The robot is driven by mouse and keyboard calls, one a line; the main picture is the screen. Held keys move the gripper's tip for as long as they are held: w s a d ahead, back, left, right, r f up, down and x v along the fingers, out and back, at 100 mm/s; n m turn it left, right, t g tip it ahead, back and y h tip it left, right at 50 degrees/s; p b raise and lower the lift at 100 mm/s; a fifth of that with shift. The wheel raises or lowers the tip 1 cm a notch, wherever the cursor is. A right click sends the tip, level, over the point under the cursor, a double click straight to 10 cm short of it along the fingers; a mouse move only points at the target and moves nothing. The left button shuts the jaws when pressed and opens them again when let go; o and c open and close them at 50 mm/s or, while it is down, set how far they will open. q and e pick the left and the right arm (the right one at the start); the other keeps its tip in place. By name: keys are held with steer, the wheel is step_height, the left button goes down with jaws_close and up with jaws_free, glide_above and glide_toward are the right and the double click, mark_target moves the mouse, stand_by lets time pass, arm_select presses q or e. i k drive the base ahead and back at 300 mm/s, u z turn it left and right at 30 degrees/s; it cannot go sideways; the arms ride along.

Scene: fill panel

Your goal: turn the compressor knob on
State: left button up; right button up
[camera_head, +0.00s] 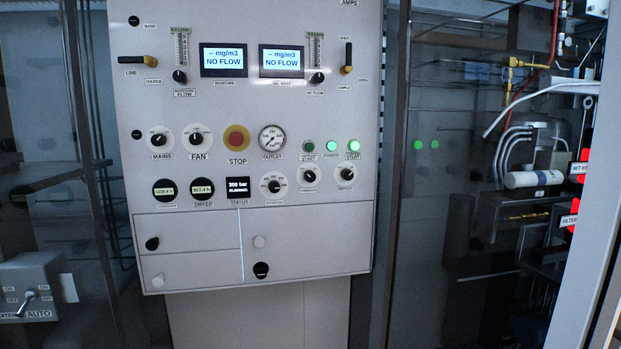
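A grey control panel (222,112) fills the middle of the head view. Two small black knobs on white dials sit at its right side, a left one (309,175) and a right one (345,173). The label under the left one may read compressor, but it is too blurred to be sure. A larger selector dial (274,186) is to their left, with an unclear label. The MAINS knob (159,140) and FAN knob (197,138) are at the left. Neither of my grippers is in view.
A red STOP button (236,138) and the OUTLET gauge (272,138) sit mid-panel. Green lights (331,146) are lit at right. Two displays (223,60) read NO FLOW. Pipes and a white cylinder (533,179) stand right. The space before the panel looks clear.

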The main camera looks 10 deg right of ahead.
mark_target(309, 176)
steer(key=i, duration=1.15)
steer(key=z, duration=0.05)
